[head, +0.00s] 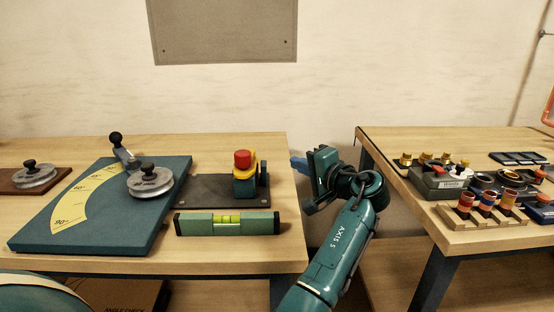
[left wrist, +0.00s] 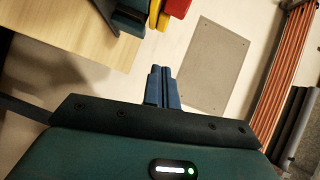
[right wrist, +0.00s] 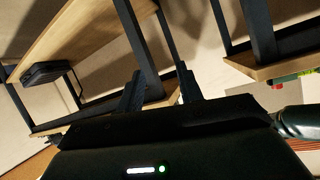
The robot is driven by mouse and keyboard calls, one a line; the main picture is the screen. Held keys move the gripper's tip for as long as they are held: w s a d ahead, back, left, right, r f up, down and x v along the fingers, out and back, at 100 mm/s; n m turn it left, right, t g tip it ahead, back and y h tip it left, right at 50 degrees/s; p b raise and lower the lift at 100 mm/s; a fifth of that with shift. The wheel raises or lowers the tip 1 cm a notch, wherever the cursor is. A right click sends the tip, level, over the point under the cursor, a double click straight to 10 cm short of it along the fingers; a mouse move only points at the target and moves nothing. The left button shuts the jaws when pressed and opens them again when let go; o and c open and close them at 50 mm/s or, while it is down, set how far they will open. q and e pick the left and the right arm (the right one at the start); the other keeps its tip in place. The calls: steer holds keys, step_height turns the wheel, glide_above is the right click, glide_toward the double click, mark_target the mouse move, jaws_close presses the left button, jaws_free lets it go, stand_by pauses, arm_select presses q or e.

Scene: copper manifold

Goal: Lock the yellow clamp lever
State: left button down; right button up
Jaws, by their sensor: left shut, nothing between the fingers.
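The clamp (head: 245,183) is a teal block on a dark plate at the right part of the left table, with a red cap on top. Its yellow lever (head: 254,169) stands roughly upright beside the block. Yellow and red parts also show at the top of the left wrist view (left wrist: 160,15). My left gripper (head: 298,162), with blue fingers, is to the right of the clamp, apart from it, over the gap between the tables. Its fingers are together and empty (left wrist: 162,84). My right gripper (right wrist: 160,82) is open and empty, below table height by its wrist view.
A green spirit level (head: 228,222) lies in front of the clamp. A blue angle board (head: 120,235) with a grey disc and black-knobbed handle lies to the left. The right table (head: 465,238) holds many small parts. Copper-coloured pipes (left wrist: 282,75) show in the left wrist view.

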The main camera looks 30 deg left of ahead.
arm_select(q)
glide_toward(250, 153)
steer(key=w+a, duration=0.2)
steer(key=w, duration=0.2)
steer(key=shift+s+a+f+p, duration=0.15)
steer(key=shift+a+f+p, duration=0.1)
steer(key=shift+a, duration=0.35)
steer(key=shift+s+a+f+p, duration=0.1)
steer(key=shift+a+f+p, duration=0.1)
steer(key=shift+a, duration=0.35)
steer(key=shift+s+a+f+p, duration=0.15)
steer(key=shift+a+p, duration=0.1)
steer(key=shift+a, duration=0.35)
steer(key=shift+a, duration=0.7)
steer(key=shift+s, duration=0.1)
